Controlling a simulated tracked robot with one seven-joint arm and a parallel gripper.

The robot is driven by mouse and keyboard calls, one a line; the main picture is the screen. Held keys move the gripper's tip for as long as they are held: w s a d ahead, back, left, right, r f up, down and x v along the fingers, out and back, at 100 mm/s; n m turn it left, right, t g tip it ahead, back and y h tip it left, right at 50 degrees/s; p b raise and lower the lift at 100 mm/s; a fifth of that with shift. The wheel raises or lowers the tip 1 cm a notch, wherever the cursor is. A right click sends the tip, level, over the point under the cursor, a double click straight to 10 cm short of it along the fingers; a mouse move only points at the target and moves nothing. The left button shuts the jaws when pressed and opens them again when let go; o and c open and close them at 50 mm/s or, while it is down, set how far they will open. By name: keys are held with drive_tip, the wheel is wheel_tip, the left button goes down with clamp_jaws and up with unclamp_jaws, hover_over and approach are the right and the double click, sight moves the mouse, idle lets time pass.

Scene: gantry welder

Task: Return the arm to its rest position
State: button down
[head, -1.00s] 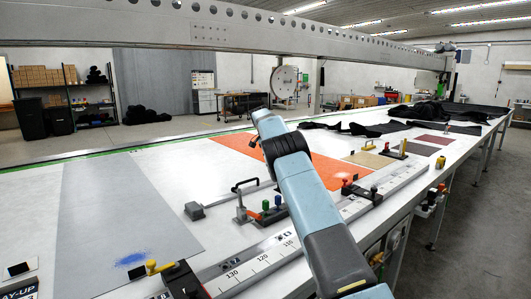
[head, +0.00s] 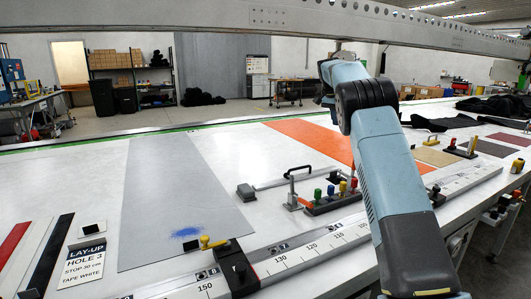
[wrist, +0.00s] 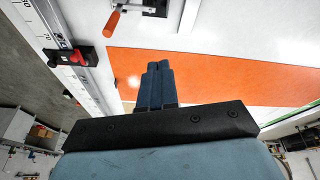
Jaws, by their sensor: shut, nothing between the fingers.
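My arm crosses the right half of the head view, rising from the lower edge and bending at a dark joint over the long white table (head: 80,190). My gripper (wrist: 158,66) shows in the wrist view with its blue-grey fingers together and nothing between them. It is above the table, with the orange sheet (wrist: 220,75) behind it in that view. The fingertips are not visible in the head view, where the arm hides part of the orange sheet (head: 305,138).
A ruler rail (head: 325,238) with clamps runs along the table's near edge. A toggle clamp (head: 292,190) and a block of coloured knobs (head: 330,200) stand beside the arm. A grey sheet (head: 180,190) lies left. A perforated gantry beam (head: 330,22) spans overhead. Dark cloth (head: 490,105) lies far right.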

drive_tip(key=s+a+r+n+t+y, duration=0.1)
drive_tip(key=s+r, duration=0.3)
drive_tip(key=s, duration=0.6)
drive_tip(key=s+r+n+y, duration=0.15)
drive_tip(key=s+r, duration=0.25)
drive_tip(key=s, duration=0.7)
drive_tip(key=s+a+r+n+t, duration=0.15)
drive_tip(key=s+r, duration=0.25)
drive_tip(key=s, duration=0.6)
drive_tip(key=s+a+f+n, duration=0.1)
drive_tip(key=s+f, duration=0.3)
drive_tip(key=s, duration=0.6)
drive_tip(key=s+a+f+n, duration=0.2)
drive_tip(key=s+f, duration=0.3)
drive_tip(key=s, duration=0.5)
drive_tip(key=s+a+f+n+t, duration=0.1)
drive_tip(key=s+f, duration=0.3)
drive_tip(key=s, duration=0.7)
drive_tip(key=shift+a+f+n, duration=0.2)
drive_tip(key=shift+f+n, duration=0.15)
drive_tip(key=shift+n, duration=0.35)
drive_tip(key=c, duration=1.8)
unclamp_jaws()
drive_tip(key=shift+y, duration=0.25)
